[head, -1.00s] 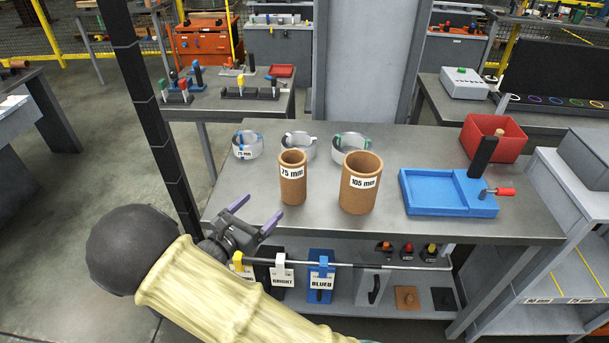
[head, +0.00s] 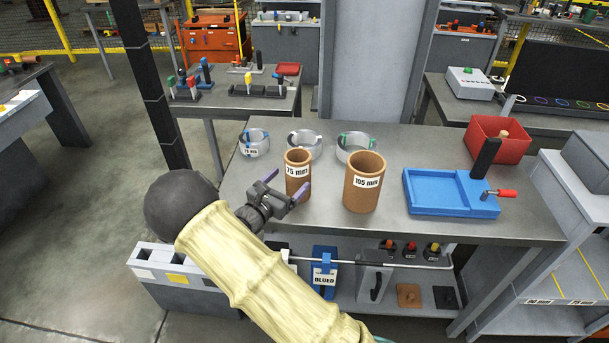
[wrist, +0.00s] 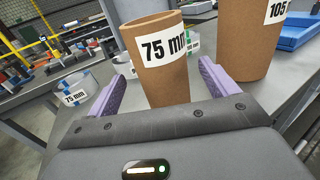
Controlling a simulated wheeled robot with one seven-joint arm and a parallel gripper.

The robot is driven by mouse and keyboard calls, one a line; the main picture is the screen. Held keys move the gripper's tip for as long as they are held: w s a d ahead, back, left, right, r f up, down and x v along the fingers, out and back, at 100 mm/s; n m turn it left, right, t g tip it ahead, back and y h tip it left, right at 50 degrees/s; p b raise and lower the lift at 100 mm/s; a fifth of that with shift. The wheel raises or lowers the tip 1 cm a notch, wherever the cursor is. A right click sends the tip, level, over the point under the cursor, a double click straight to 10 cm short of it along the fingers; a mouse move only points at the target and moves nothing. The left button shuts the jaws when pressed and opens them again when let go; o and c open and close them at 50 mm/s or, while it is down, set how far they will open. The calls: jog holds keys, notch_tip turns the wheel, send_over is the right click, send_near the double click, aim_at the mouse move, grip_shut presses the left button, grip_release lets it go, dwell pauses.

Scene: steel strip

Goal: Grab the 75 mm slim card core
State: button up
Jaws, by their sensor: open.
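The 75 mm slim card core (head: 297,180) is a narrow brown cardboard tube standing upright on the grey steel bench, with a white "75 mm" label. It also shows in the wrist view (wrist: 160,75). My gripper (head: 289,190) is open, with purple-padded fingers reaching to either side of the slim core. In the wrist view my fingers (wrist: 160,88) stand left and right of its lower part, with a gap visible on the left. The wider 105 mm core (head: 362,190) stands upright just to the right.
Several metal strip coils stand behind the cores, one (head: 254,142) labelled 75 mm. A blue fixture (head: 435,190) with a red-handled crank and a red bin (head: 484,136) are at the right.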

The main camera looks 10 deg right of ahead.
aim_at(298, 172)
jog(key=p+x, duration=0.1)
jog(key=x, duration=0.4)
jog(key=shift+d, duration=0.2)
jog(key=shift+c, duration=0.5)
jog(key=c, duration=1.1)
